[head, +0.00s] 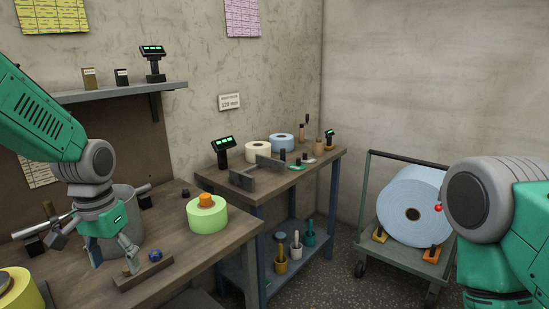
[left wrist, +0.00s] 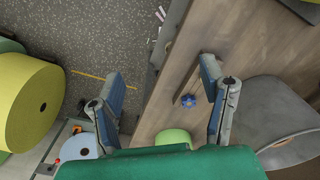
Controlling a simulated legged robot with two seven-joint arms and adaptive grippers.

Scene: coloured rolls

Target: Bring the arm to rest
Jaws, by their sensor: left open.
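My left gripper (head: 112,260) hangs over the near wooden bench (head: 170,280) at the left of the head view. Its two fingers are apart with nothing between them; they also frame the left wrist view (left wrist: 160,68). A small blue knob (head: 155,255) on a wooden strip (head: 140,274) is just right of the fingers in the head view. The knob also shows in the left wrist view (left wrist: 188,102). My right arm shows at the right edge of the head view, but its gripper is out of frame.
A green roll (head: 207,219) with an orange piece (head: 205,199) on it stands right of my left gripper. A grey bucket (head: 126,222) is behind the gripper. A yellow roll (head: 22,292) is at the near left. A cart (head: 398,254) holds a large blue roll (head: 400,190).

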